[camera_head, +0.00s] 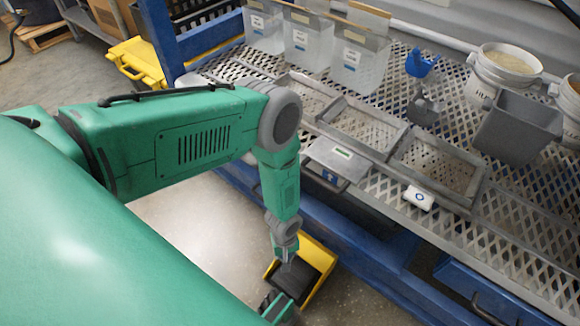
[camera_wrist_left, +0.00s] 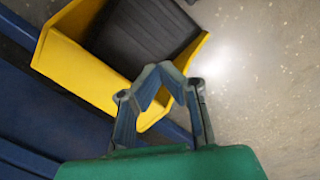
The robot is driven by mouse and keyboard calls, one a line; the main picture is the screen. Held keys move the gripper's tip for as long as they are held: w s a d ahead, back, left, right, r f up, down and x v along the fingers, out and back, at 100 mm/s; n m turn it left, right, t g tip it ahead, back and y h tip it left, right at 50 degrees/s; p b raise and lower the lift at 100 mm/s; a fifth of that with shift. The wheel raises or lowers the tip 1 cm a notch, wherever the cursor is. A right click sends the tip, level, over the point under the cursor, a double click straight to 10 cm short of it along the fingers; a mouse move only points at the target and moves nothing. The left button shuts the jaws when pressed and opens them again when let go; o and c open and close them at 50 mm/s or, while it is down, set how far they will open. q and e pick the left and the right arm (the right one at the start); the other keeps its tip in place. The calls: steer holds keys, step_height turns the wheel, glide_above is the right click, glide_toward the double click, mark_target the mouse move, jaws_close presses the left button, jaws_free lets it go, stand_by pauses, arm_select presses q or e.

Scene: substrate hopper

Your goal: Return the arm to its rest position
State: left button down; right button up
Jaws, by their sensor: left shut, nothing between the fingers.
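My left arm comes in from the left in the head view and bends down in front of the bench. Its gripper (camera_head: 277,303) hangs low near the bottom edge, partly cut off. The wrist view shows the gripper (camera_wrist_left: 161,76) with its fingertips together and nothing between them. In that view the fingertips overlap the near edge of a yellow bin (camera_wrist_left: 52,52) with a dark inside; I cannot tell the gap between them. The bin also shows in the head view (camera_head: 322,262), on the floor beside the bench. My right gripper is not in view.
A blue-framed bench (camera_head: 375,262) with a mesh top (camera_head: 520,225) stands to the right. It bears clear bins (camera_head: 308,45), metal trays (camera_head: 362,128), a scale (camera_head: 338,157), a grey hopper-like box (camera_head: 515,130) and white buckets (camera_head: 503,68). Open floor (camera_head: 195,235) lies below my arm.

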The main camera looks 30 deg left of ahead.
arm_select(q)
steer(key=shift+r, duration=0.75)
steer(key=s+a+r+m, duration=0.2)
steer(key=s+r+m, duration=0.15)
steer(key=r, duration=0.45)
steer(key=s+a+r+m+t, duration=0.1)
steer(key=s+a+r+m, duration=0.15)
steer(key=s+r, duration=0.35)
steer(key=s+a+r+m, duration=0.1)
steer(key=s+r+m, duration=0.3)
steer(key=r, duration=0.5)
step_height(320, 180, up, 18)
steer(key=p, duration=1.8)
steer(key=shift+a+f+y, duration=0.15)
steer(key=shift+f+y, duration=0.05)
steer(key=shift+y, duration=0.2)
steer(key=shift+w, duration=0.15)
